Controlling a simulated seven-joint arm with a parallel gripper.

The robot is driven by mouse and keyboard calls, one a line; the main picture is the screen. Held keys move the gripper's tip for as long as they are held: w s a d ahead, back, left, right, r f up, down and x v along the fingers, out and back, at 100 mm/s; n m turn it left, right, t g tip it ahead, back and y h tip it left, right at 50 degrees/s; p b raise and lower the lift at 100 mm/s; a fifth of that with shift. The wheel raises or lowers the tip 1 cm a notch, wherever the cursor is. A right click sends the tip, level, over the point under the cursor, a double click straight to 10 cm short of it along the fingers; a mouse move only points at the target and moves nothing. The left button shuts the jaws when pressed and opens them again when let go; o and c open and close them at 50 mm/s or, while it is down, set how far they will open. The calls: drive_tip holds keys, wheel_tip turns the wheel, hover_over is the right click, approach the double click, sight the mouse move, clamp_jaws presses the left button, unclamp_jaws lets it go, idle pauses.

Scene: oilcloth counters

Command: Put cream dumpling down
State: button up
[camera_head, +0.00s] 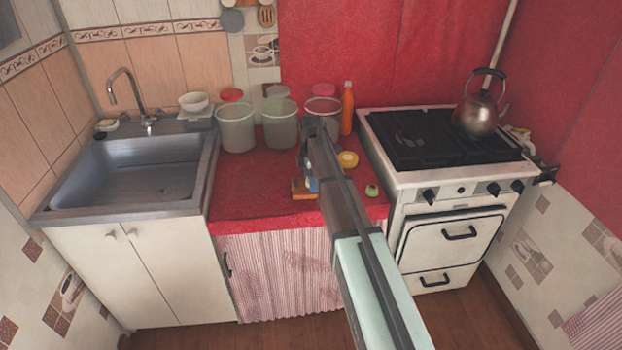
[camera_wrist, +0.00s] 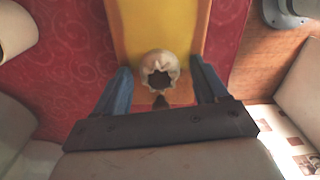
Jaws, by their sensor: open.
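The cream dumpling (camera_wrist: 160,67) is a small round pleated thing with a dark opening at its top. In the wrist view it appears to rest on a yellow-orange board (camera_wrist: 133,30). My gripper (camera_wrist: 161,78) is open, with one blue finger on each side of the dumpling. Gaps show between the dumpling and both fingers. In the head view my gripper (camera_head: 310,184) is low over the red counter at the board (camera_head: 301,190). My arm hides most of the board and the dumpling there.
A yellow round item (camera_head: 347,160) and a small green item (camera_head: 371,191) lie right of my arm. Several pale buckets (camera_head: 236,128) and an orange bottle (camera_head: 347,108) stand behind. The sink (camera_head: 140,175) is left, the stove (camera_head: 440,150) right. Red counter left of the board is clear.

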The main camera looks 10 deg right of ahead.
wheel_tip(320, 180, up, 12)
drive_tip(key=shift+r, duration=0.2)
idle(0.6)
